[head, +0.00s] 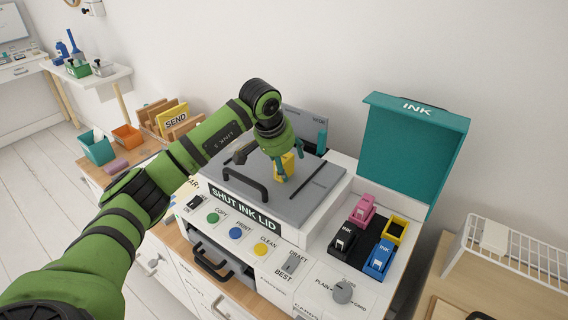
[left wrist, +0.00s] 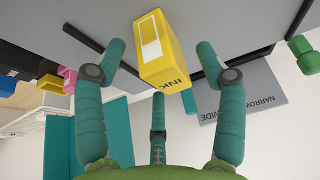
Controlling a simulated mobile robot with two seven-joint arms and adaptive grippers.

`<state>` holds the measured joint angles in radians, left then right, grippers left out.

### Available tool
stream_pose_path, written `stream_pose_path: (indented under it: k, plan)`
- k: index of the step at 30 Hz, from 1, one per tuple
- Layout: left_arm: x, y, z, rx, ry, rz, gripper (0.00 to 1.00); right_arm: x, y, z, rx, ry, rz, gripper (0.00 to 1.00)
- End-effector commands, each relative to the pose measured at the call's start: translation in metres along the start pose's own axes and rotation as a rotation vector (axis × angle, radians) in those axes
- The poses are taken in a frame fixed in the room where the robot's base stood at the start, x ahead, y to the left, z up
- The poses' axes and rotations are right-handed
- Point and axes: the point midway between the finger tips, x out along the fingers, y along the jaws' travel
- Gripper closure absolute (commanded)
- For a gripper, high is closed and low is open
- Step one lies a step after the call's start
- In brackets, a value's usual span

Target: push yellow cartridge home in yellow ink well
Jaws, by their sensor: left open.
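The yellow cartridge (head: 284,167) is on the grey top lid of the printer; it also shows in the left wrist view (left wrist: 163,57), with INK lettering. My left gripper (head: 297,165) is over it. In the left wrist view, its open fingers (left wrist: 162,52) stand either side of the cartridge with gaps, holding nothing. The yellow ink well (head: 399,221) is at the back right of the ink bay and looks dark and empty inside. The teal ink lid (head: 412,145) stands open behind the bay. My right gripper is not in view.
Pink (head: 363,210), black (head: 342,241) and blue (head: 379,260) cartridges sit in the bay near the yellow well. A dark handle (head: 245,183) rises from the grey lid (head: 304,209). A white wire rack (head: 515,252) is at right.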

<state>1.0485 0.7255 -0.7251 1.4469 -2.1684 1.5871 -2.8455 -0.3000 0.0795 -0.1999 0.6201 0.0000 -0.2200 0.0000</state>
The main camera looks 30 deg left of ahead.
Motion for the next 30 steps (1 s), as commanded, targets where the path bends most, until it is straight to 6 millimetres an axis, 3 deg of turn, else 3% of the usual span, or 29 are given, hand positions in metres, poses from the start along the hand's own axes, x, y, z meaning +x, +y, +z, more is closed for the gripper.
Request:
stream_pose_path:
  k: [5,6,10,14,15,23,30]
  plan:
    - [0.001,0.0,0.0,0.0,0.001,0.001,0.29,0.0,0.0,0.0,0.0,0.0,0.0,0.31]
    - [0.001,0.0,0.0,0.0,0.001,0.001,0.37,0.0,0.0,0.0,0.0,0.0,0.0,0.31]
    - [0.001,0.0,0.0,0.0,0.001,0.001,0.87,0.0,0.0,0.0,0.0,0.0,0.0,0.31]
    - [0.001,0.0,0.0,0.0,0.001,0.001,0.88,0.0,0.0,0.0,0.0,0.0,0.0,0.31]
    - [0.001,0.0,0.0,0.0,0.001,0.001,0.93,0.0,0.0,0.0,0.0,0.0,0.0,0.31]
    - [-0.001,0.0,-0.001,0.0,0.001,0.001,0.93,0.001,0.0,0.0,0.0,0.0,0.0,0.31]
    - [-0.019,0.0,-0.009,0.001,0.006,0.0,0.93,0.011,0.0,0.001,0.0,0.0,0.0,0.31]
